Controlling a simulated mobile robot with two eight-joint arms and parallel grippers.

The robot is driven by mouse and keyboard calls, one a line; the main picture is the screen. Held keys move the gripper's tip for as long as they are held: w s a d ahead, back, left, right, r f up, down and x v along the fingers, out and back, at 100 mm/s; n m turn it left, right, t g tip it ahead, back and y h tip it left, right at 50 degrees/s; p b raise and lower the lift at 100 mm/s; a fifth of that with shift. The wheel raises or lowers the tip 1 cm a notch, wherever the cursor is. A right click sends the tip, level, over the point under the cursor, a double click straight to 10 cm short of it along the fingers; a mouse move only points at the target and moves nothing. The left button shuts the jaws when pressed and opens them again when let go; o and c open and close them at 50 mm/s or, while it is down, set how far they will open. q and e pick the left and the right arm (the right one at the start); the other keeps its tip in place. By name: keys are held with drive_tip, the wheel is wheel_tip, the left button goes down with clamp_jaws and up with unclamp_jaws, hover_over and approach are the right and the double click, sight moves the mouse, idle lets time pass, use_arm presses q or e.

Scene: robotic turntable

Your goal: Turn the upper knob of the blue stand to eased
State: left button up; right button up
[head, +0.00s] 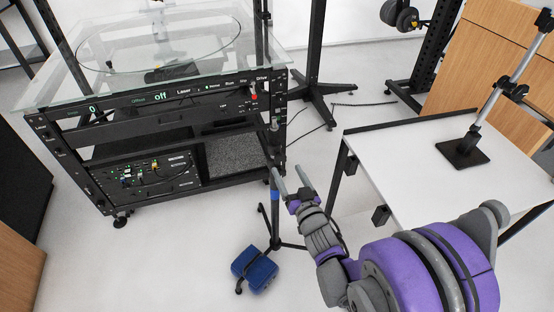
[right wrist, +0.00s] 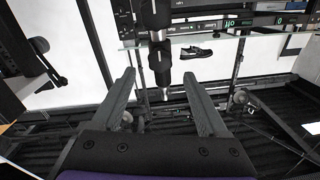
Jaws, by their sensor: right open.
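The blue stand (head: 275,196) is a thin dark pole with a blue band and splayed legs, standing in front of the equipment rack in the head view. A small fitting (head: 275,140) shows high on its pole; I cannot make out the upper knob's setting. My right gripper (head: 290,176) is open and empty, just right of the pole in this view. In the right wrist view, a dark upright with clamp-like collars (right wrist: 160,58) appears between the open fingers of my right gripper (right wrist: 158,75); contact cannot be told. My left gripper is out of view.
A glass-topped rack (head: 190,101) with lit panels stands left behind the stand. A blue bag (head: 255,268) lies near the stand's legs. A white table (head: 420,155) bearing a black-based post (head: 465,152) is at right. Open floor lies at lower left.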

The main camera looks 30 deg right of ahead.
sight(282, 160)
drive_tip(key=w, duration=0.3)
drive_tip(key=w+d, duration=0.1)
drive_tip(key=w, duration=0.2)
drive_tip(key=shift+w+d+b, duration=0.1)
drive_tip(key=shift+w+b, duration=0.1)
drive_tip(key=shift+b, duration=0.15)
clamp_jaws()
